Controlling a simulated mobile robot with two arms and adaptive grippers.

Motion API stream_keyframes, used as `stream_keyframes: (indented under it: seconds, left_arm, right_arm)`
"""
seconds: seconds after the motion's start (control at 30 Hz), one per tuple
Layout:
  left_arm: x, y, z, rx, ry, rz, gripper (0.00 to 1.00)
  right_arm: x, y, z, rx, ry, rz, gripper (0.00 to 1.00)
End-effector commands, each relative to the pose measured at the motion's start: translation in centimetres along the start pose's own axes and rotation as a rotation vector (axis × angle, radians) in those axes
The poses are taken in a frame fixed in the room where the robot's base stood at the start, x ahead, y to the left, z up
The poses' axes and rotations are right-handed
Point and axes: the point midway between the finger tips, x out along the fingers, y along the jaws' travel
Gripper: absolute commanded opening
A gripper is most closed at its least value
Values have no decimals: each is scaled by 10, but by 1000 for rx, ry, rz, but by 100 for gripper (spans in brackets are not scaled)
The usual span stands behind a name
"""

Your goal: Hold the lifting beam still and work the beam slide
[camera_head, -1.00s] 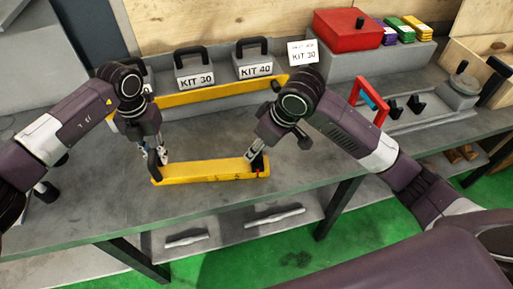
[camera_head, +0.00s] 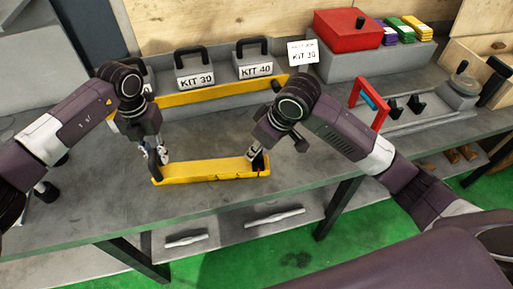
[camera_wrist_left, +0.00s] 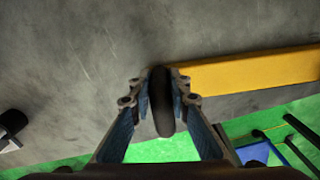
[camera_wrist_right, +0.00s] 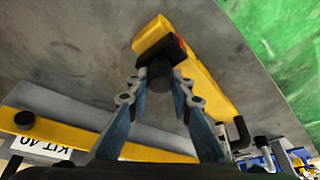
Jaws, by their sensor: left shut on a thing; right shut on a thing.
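The yellow lifting beam (camera_head: 205,172) lies along the front of the grey table. It also shows in the left wrist view (camera_wrist_left: 250,70) and the right wrist view (camera_wrist_right: 205,85). My left gripper (camera_head: 161,156) is shut on the black upright handle (camera_wrist_left: 163,100) at the beam's left end. My right gripper (camera_head: 254,154) is shut on the black beam slide (camera_wrist_right: 159,75) near the beam's right end. A small red part (camera_wrist_right: 181,42) shows beside the slide. The fingers partly hide both grips in the head view.
A second yellow bar (camera_head: 190,97) lies behind, before the KIT 30 (camera_head: 194,80) and KIT 40 (camera_head: 256,70) blocks. A red box (camera_head: 348,29) stands at the back. A red-framed handle (camera_head: 366,98) stands at the right. Bare table lies between the bars.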

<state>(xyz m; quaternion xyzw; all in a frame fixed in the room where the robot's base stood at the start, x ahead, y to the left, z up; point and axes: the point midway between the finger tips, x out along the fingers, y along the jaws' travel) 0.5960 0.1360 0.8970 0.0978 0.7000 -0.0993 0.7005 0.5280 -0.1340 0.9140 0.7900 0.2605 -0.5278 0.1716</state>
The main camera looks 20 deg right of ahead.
Motion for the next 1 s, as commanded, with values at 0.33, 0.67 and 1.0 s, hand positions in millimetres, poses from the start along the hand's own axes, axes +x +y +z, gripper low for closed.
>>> stream_keyframes:
  seconds: [0.33, 0.67, 1.0]
  left_arm:
    - [0, 0, -1, 3, 3, 0, 0]
    - [0, -2, 0, 4, 1, -5, 0]
    - [0, -3, 0, 4, -1, -7, 0]
  right_arm:
    - [11, -26, -27, 1, 0, 3, 0]
    - [31, -80, -74, -1, 2, -1, 0]
    - [34, -89, -82, -3, 3, -1, 0]
